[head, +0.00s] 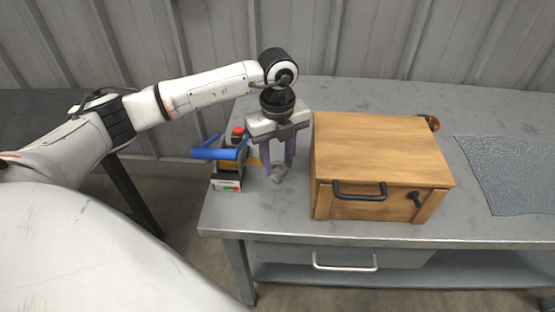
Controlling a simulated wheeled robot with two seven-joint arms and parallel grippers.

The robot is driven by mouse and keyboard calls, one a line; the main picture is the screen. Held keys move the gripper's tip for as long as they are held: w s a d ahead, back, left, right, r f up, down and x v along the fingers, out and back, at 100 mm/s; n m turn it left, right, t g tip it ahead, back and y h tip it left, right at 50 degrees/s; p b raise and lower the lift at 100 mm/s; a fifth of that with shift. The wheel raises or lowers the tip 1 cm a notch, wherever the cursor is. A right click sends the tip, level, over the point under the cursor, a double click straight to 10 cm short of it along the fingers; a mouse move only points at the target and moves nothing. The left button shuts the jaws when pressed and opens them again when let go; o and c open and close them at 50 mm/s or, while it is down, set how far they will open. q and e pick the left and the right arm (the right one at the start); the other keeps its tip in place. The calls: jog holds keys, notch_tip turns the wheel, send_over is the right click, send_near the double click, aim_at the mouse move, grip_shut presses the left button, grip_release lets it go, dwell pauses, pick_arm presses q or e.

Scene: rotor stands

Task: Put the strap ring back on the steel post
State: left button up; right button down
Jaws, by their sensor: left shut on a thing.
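My left gripper (278,165) points down over the left part of the grey metal table. Its purple fingers are shut on a small grey piece (279,173), mostly hidden between the fingertips. I cannot tell whether this piece is the strap ring, or whether it touches the table. I cannot make out the steel post for certain; fingers may hide it. A yellow-orange strip (253,162) shows just left of the fingers. My right gripper is not in view.
Left of the gripper stands a small tool holder (228,185) with a blue handle (213,153) and a red knob (238,131). A wooden box (380,150) with black handle stands close right. An orange round thing (431,122) is behind it; a grey mat (510,170) lies far right.

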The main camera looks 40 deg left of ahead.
pick_arm(q)
jog(key=shift+f, duration=0.15)
jog(key=shift+f, duration=0.35)
jog(key=shift+f+b, duration=0.1)
jog(key=shift+b, duration=0.2)
jog(key=shift+f+b, duration=0.6)
jog(key=shift+f, duration=0.4)
jog(key=o, duration=1.6)
jog(key=shift+c, duration=0.2)
